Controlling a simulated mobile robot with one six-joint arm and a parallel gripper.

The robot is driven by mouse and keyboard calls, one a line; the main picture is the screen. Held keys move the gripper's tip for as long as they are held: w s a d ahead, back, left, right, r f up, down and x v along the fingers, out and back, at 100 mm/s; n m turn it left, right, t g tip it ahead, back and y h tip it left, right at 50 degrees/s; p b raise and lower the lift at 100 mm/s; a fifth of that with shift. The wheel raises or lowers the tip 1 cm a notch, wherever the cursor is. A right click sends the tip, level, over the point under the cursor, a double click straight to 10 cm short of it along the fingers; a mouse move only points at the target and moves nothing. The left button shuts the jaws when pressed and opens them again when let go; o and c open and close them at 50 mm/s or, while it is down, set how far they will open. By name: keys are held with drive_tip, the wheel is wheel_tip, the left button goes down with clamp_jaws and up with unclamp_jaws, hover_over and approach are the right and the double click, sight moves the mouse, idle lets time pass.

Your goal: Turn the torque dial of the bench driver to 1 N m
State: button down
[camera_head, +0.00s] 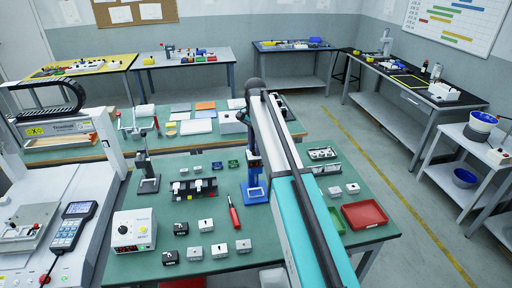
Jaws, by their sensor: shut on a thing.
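The bench driver (255,189) appears to be the blue stand with a pale plate in its base, at the middle of the green table. Its upper part is dark and blue with small red marks. My arm comes in from the bottom, and its wrist hangs down over the driver. My gripper (252,153) is at the driver's upper part, small and partly hidden beside my arm. It is shut on what seems to be the torque dial. The dial itself and its scale cannot be made out, so its setting cannot be read.
A white control box (134,231) with a black knob stands front left. A red screwdriver (233,215) lies left of the stand. Several small blocks lie around it. A red tray (364,214) is at the right. A black rack (195,189) stands left.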

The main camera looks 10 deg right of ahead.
drive_tip(key=shift+n, duration=0.3)
drive_tip(key=n, duration=0.3)
drive_tip(key=shift+n, duration=0.3)
drive_tip(key=n, duration=1)
drive_tip(key=shift+n, duration=0.3)
drive_tip(key=n, duration=1)
drive_tip(key=shift+n, duration=2.3)
